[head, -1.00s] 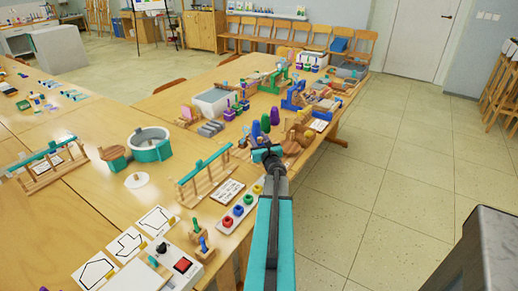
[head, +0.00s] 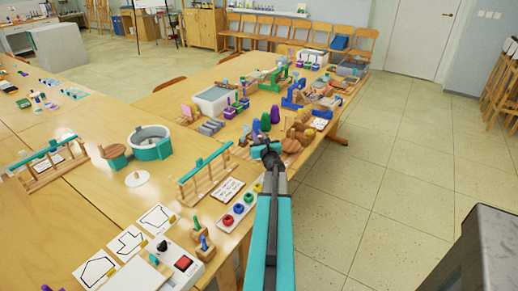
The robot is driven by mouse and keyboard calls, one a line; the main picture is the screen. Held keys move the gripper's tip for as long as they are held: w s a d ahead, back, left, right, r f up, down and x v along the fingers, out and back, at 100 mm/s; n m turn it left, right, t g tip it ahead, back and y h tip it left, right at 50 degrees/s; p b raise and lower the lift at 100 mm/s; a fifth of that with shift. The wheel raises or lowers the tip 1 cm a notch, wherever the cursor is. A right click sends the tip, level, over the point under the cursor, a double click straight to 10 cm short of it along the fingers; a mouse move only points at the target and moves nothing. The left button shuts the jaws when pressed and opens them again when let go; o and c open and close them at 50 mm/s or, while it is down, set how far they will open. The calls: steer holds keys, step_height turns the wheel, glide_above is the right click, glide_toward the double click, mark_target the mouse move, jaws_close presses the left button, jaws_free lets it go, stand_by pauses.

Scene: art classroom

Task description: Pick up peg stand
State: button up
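A small wooden stand with upright blue and green pegs (head: 203,250) is on the front table near its right edge, beside a white box with a red button. It is the most likely peg stand, though I cannot be sure of its name. A white board with several coloured round pieces (head: 238,212) lies just beyond it. My gripper (head: 267,149) is at the end of my teal arm, over the table's right edge, beyond and to the right of the stand and apart from it. My arm partly hides the fingers, so their opening is unclear.
The white box with the red button (head: 172,271) is close in front of the stand. A wooden rack with a teal bar (head: 205,177) is to the left of the coloured board. Brown rounded pieces (head: 294,144) crowd near my gripper. Tiled floor (head: 400,180) is open at right.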

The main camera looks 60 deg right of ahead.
jaws_close()
steer(key=shift+r, duration=0.15)
steer(key=s+a+r, duration=0.4)
steer(key=s+a, duration=0.3)
steer(key=s, duration=0.4)
steer(key=shift+s+a+r, duration=0.2)
steer(key=shift+s+r, duration=0.15)
steer(key=shift+s+a+r+p, duration=0.1)
steer(key=shift+s+a+p, duration=0.15)
steer(key=shift+p, duration=0.75)
steer(key=p, duration=0.1)
steer(key=s+p, duration=0.1)
steer(key=p, duration=0.1)
steer(key=shift+a, duration=0.2)
steer(key=shift+s+a+p, duration=0.15)
steer(key=shift+p, duration=0.3)
